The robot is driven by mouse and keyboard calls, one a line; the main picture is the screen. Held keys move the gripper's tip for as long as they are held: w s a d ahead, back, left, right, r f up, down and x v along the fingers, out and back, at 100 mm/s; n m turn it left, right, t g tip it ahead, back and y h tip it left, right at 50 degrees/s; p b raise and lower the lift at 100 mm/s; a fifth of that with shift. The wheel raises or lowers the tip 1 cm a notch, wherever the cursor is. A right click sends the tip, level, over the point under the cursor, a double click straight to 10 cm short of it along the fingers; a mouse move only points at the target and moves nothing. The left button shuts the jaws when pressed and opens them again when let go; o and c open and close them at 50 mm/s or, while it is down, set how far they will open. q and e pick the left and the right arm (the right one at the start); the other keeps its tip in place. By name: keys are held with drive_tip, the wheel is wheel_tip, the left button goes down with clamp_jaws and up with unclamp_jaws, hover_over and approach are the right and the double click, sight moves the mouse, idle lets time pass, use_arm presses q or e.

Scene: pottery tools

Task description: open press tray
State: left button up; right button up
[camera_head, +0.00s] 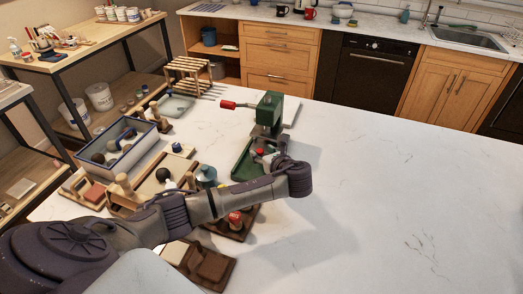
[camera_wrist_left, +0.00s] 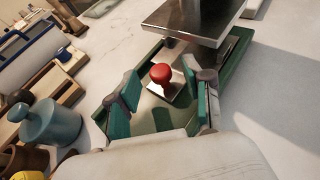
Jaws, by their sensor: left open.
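The green press (camera_head: 268,110) stands on the white table, its red-tipped lever pointing left. Its low green tray (camera_head: 241,168) lies in front of it. In the left wrist view the tray (camera_wrist_left: 228,75) sits under a flat metal plate (camera_wrist_left: 195,18), with a red knob (camera_wrist_left: 161,73) on a small pale base. My left gripper (camera_head: 263,153) is over the tray. In the left wrist view its teal-padded fingers (camera_wrist_left: 160,82) are open on either side of the knob, with no clear contact visible. My arm hides part of the tray in the head view. My right gripper is out of view.
A blue-edged box (camera_head: 118,142) and several wooden tool trays crowd the left of the table. A blue-grey pot (camera_wrist_left: 48,122) stands left of the tray. A wooden rack (camera_head: 188,75) stands behind. The table's right side (camera_head: 400,190) is clear.

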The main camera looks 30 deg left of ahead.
use_arm(q)
drive_tip(key=shift+x, duration=0.8)
drive_tip(key=shift+s, duration=0.1)
clamp_jaws()
